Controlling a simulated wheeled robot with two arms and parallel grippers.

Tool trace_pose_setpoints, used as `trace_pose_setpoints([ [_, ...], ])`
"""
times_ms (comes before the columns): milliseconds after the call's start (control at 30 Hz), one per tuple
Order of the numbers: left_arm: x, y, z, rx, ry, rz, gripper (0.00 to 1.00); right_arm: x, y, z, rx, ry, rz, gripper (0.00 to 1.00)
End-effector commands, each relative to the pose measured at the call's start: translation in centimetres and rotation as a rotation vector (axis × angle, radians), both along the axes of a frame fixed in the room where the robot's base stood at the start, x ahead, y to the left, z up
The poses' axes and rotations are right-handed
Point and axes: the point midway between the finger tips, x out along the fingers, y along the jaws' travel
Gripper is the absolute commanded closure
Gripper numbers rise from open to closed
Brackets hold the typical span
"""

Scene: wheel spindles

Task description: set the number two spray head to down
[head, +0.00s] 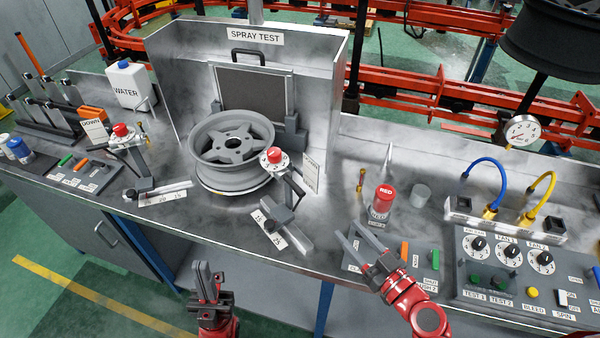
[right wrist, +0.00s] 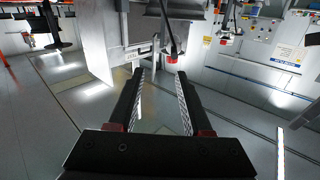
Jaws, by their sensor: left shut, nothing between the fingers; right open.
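Two spray heads with red knobs and round dials stand on the bench in the head view: one left of the wheel (head: 122,131), one at the wheel's right front (head: 273,156). I cannot read which is number two. A card reading DOWN (head: 95,130) stands by the left one; a card by the right one (head: 311,178) is not legible. My left gripper (head: 203,266) is shut and empty, low in front of the bench. My right gripper (head: 349,231) is open and empty, right of the right spray head and apart from it. Its open fingers also show in the right wrist view (right wrist: 160,75).
A grey wheel (head: 233,144) sits before the SPRAY TEST panel. Scaled rails (head: 285,233) lie under the spray heads. A WATER bottle (head: 127,85) stands back left.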

Motion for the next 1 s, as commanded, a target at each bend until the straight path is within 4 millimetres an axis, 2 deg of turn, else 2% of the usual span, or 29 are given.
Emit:
trace_pose_setpoints([
  [33,0.0,0.0,0.3,0.000,0.000,0.000,1.00,-0.6,0.6,0.7,-0.020,-0.015,0.033,0.51],
  [167,0.0,0.0,0.3,0.000,0.000,0.000,1.00,-1.4,1.8,1.2,-0.050,-0.037,0.084,0.51],
  [367,0.0,0.0,-0.4,0.000,0.000,0.000,1.00,-0.4,2.7,1.0,-0.050,-0.036,0.089,0.51],
  [667,0.0,0.0,-2.6,0.000,0.000,0.000,1.00,3.1,5.5,0.9,-0.049,-0.040,0.091,0.51],
  [800,0.0,0.0,-4.3,0.000,0.000,0.000,1.00,5.3,7.1,0.8,-0.047,-0.042,0.089,0.51],
  [833,0.0,0.0,-4.1,0.000,0.000,0.000,1.00,5.8,7.5,1.1,-0.045,-0.041,0.089,0.51],
  [867,0.0,0.0,-2.8,0.000,0.001,0.000,1.00,6.4,7.8,1.9,-0.044,-0.037,0.089,0.51],
  [1000,0.0,0.0,-1.2,0.000,0.000,0.000,1.00,8.8,9.6,1.7,-0.047,-0.032,0.088,0.51],
])
